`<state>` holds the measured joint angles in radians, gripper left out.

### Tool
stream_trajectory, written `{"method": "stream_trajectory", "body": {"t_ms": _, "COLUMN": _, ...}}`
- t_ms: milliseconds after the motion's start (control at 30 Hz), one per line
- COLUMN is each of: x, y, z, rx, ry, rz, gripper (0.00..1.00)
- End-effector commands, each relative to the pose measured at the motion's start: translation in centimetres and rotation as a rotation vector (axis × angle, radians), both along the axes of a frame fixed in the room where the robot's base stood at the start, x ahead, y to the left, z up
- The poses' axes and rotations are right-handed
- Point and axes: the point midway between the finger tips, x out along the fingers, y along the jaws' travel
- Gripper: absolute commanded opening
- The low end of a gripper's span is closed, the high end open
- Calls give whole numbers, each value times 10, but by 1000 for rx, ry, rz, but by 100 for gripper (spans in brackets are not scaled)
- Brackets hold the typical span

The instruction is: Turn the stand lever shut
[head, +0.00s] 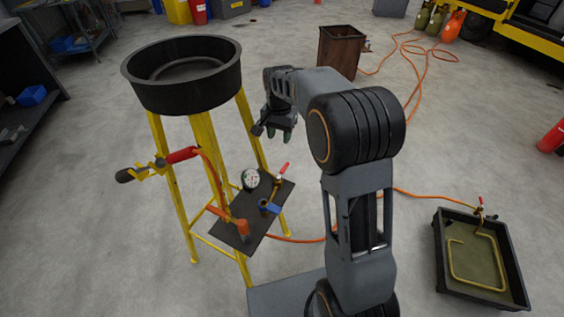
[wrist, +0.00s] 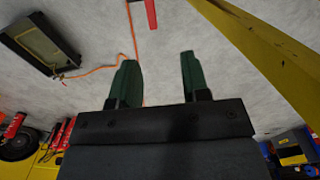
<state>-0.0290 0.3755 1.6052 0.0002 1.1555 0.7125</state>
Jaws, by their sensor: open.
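The stand (head: 181,75) has yellow legs, a round black basin on top and a dark lower plate. The stand lever (head: 282,172) has a red handle and rises at a slant above that plate, near a round gauge (head: 250,179) and a blue part (head: 269,207). My gripper (head: 280,136) is above the lever, beside the basin's right side, with its green fingers apart and empty. In the wrist view my gripper (wrist: 158,72) is open. A red piece, apparently the lever handle (wrist: 150,13), shows at the top edge, beyond the fingertips and apart from them.
A yellow stand leg (wrist: 265,50) runs close along the right of the wrist view. A red-handled nozzle (head: 181,155) hangs at the stand's left. A black tray (head: 441,262) with a bent pipe stands right. An orange hose (head: 420,196) crosses the floor. A brown bin (head: 340,50) stands behind.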

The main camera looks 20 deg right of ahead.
Motion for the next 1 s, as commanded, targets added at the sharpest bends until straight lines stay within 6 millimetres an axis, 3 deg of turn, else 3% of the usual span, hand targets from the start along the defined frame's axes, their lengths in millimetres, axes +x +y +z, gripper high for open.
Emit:
{"method": "stream_trajectory", "body": {"t_ms": 200, "x": -2, "y": -21, "z": -24, "rx": 0, "ry": 8, "rz": -75, "gripper": 43}}
{"method": "stream_trajectory", "body": {"t_ms": 700, "x": -2, "y": -19, "z": -114, "rx": -1, "ry": 8, "rz": -68, "gripper": 43}}
{"method": "stream_trajectory", "body": {"t_ms": 1000, "x": -2, "y": -19, "z": -136, "rx": 0, "ry": 6, "rz": -67, "gripper": 43}}
